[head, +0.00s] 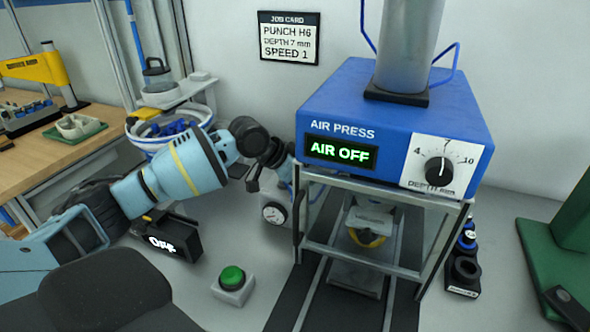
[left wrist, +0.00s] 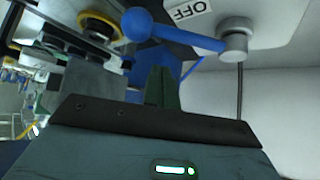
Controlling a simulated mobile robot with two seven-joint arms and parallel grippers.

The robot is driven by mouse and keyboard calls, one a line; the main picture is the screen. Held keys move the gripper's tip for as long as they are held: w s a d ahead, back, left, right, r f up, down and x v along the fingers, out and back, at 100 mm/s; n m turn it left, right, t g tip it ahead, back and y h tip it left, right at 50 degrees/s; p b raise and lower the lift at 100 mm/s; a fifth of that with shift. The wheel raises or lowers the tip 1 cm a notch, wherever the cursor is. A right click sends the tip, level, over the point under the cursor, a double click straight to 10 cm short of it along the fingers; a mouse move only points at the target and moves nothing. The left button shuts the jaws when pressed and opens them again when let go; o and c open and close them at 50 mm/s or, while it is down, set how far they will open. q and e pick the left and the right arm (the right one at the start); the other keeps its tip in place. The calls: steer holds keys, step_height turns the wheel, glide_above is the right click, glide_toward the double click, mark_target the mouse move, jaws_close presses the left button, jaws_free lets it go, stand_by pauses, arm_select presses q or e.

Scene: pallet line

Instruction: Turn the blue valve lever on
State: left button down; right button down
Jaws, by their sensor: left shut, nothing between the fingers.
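The blue valve lever (left wrist: 185,38) shows in the left wrist view, with a round ball end at left and a grey pivot at right. An OFF label (left wrist: 190,10) is beside it. My left gripper (left wrist: 162,88) is shut and empty, its fingers pointing towards the lever with the lever beyond the tips. I see no contact. In the head view my left gripper (head: 284,163) is by the left side of the blue air press (head: 400,110), and the lever is mostly hidden there. The press display (head: 340,151) reads AIR OFF. My right gripper is not in view.
A gauge unit (head: 274,213) stands left of the press, with a green button box (head: 232,285) in front. A metal guard frame (head: 385,190) stands under the press head. A green machine (head: 565,245) is at right, and a wooden bench (head: 60,145) at left.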

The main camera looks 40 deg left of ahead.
mark_target(289, 189)
arm_select(q)
steer(key=shift+s+a+f+p, duration=0.2)
steer(key=shift+s+a, duration=0.15)
steer(key=shift+s, duration=0.15)
steer(key=shift+s+a+f+p, duration=0.15)
steer(key=shift+s+a, duration=0.15)
steer(key=shift+s, duration=0.2)
steer(key=shift+s+a+f, duration=0.2)
steer(key=shift+s+a, duration=0.1)
steer(key=shift+s, duration=0.25)
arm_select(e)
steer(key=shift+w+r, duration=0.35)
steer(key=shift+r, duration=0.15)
arm_select(q)
steer(key=shift+f, duration=0.1)
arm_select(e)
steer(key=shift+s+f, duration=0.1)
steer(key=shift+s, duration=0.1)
